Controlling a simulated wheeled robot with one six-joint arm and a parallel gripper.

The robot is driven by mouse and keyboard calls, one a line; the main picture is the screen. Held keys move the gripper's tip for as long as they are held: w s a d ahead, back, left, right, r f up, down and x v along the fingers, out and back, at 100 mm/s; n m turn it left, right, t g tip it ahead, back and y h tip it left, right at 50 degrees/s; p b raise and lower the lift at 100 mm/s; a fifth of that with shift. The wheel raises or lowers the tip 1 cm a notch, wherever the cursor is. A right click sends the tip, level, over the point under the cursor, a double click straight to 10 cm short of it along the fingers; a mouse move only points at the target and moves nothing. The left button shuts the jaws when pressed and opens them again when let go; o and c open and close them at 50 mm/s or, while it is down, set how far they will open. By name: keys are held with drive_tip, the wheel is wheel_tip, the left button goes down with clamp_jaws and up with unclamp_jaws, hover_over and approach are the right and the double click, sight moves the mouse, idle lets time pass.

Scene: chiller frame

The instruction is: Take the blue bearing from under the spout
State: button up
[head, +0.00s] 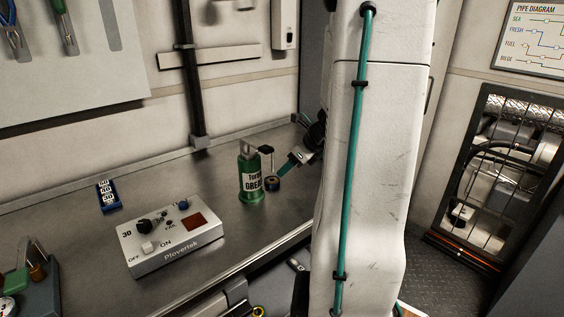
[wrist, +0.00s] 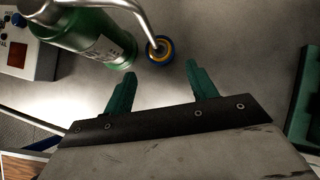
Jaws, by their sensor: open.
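The blue bearing (wrist: 162,50) sits on the metal bench beneath the spout tip, with a yellowish ring inside its blue rim. In the head view the bearing (head: 272,184) is beside the green grease dispenser (head: 249,184). The dispenser's bent metal spout (wrist: 143,20) reaches over the bearing and hides part of it in the wrist view. My gripper (wrist: 161,84) is open and empty, its two green fingers apart and pointing toward the bearing. The bearing lies just beyond the fingertips, roughly centred between them. In the head view my gripper (head: 285,170) is close to the bearing's right side.
A white control box (head: 171,238) with knobs and a red window stands left of the dispenser. A blue number block (head: 108,197) lies farther left. The bench's front edge runs below the gripper. Bare bench surface lies right of the bearing in the wrist view.

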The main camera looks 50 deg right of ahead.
sight(273, 180)
drive_tip(key=shift+x, duration=3.95)
drive_tip(key=shift+s, duration=0.1)
drive_tip(key=c, duration=0.8)
